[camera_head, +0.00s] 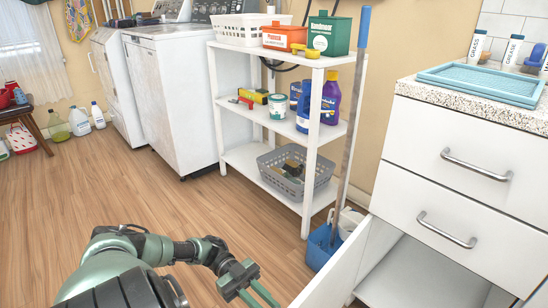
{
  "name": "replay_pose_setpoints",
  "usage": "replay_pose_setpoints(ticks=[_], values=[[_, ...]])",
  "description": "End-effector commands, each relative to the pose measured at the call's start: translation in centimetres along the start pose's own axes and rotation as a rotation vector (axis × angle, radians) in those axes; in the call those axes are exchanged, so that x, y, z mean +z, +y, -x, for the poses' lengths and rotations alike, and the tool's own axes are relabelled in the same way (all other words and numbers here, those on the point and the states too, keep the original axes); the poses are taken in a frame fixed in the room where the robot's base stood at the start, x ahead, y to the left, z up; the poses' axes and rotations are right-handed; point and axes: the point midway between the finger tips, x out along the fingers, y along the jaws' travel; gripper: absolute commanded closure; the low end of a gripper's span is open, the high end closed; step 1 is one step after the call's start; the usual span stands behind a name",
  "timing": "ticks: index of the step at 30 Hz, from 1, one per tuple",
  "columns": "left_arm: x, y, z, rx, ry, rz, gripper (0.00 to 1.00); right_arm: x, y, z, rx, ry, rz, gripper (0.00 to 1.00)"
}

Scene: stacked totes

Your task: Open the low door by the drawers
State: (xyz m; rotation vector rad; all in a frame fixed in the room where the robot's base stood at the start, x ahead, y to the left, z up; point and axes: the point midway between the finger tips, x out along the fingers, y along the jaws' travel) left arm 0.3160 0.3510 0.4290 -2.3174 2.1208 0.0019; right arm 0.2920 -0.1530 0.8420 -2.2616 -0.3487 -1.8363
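The low door (345,268) is a white panel below the drawers (455,165). It stands swung open toward the left, and its lower part runs out of the bottom of the picture. Behind it the cabinet's bare, pale inside (425,278) shows. My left gripper (258,297) is at the bottom middle, left of the door's outer side and apart from it in the picture. Its two green fingers are spread with nothing seen between them; the tips are close to the lower edge. My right gripper is not in view.
A white shelf rack (311,150) with bottles and baskets stands behind the door. A blue tray (484,84) lies on the counter.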

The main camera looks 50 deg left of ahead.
Motion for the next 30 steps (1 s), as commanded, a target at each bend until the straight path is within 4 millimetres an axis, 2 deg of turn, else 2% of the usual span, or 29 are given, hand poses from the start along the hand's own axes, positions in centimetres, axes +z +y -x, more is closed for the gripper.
replay_pose_setpoints(ticks=[4, 10, 30], values=[[0.2, -0.1, 2.6, -0.003, -0.002, -0.001, 0.81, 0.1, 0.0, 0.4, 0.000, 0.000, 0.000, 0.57], [0.1, -0.1, 4.5, -0.001, -0.001, -0.001, 0.81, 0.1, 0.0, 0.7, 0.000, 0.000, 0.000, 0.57], [0.0, 0.0, 4.6, 0.000, 0.000, 0.000, 0.81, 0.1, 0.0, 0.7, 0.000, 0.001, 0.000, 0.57]])
